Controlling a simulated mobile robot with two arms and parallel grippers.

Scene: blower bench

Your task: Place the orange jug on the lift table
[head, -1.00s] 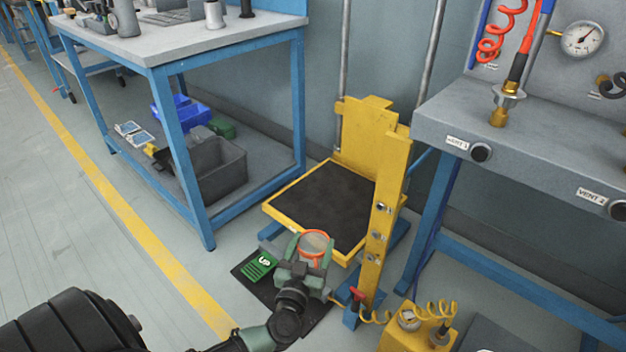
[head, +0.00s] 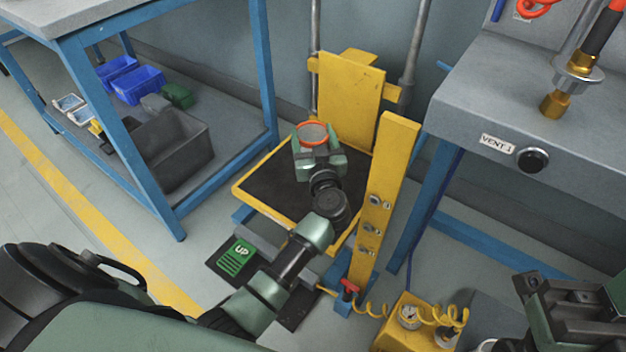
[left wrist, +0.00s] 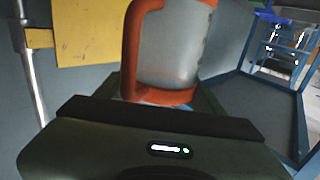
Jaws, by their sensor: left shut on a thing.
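The orange jug (head: 313,131) has an orange rim, and in the left wrist view its clear body and orange handle (left wrist: 131,50) show. My left gripper (head: 318,148) is shut on the jug, which looks roughly upright. The jug appears over the far part of the lift table (head: 268,187), which has a dark top and yellow edge. The gripper hides the jug's lower part in the head view, so I cannot tell if it touches the top. My right gripper (head: 568,310) is at the lower right; its jaw opening is unclear.
A yellow post (head: 388,190) stands at the table's right side, and a yellow back plate (head: 350,95) behind it. The grey bench with VENT 1 (head: 460,110) is at right. A blue-framed bench with bins (head: 172,150) is at left.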

